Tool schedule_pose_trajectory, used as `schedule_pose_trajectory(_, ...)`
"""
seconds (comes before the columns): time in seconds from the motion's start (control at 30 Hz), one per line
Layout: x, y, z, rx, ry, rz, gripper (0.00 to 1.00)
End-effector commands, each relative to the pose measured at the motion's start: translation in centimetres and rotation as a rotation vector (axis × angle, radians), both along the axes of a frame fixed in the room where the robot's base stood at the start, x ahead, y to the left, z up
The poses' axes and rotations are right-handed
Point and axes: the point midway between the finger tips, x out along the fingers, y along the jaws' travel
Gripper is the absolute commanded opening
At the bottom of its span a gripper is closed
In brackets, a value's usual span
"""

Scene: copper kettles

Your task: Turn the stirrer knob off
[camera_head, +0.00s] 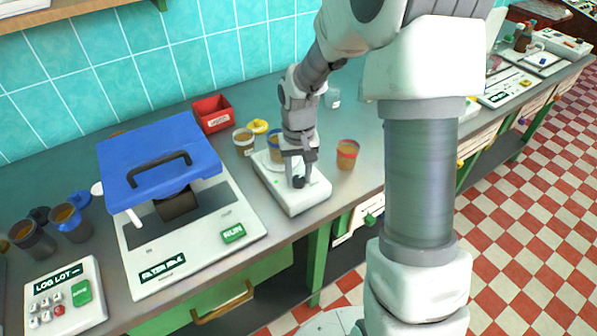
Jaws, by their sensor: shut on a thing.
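The stirrer (312,199) is a white flat box on the bench, with a small green light on its front left. A dark knob (298,182) shows on its top near the front. My gripper (299,177) points down over the stirrer and is shut on the knob; its fingers hide part of it. Which way the knob is turned cannot be made out. A blue-rimmed cup (274,147) stands at the back of the stirrer, partly hidden by my gripper.
A blue-lidded machine (160,165) with a green RUN button stands to the left. An orange-red cup (347,154) stands close to the right of the stirrer. A white-rimmed cup (243,142) and a red bin (212,114) are behind left. My arm covers the bench further right.

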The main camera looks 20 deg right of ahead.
Motion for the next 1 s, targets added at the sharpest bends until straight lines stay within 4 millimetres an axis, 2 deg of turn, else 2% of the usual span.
schedule_pose_trajectory(1.0,0.07,0.01,0.27,0.001,-0.002,0.941,0.00)
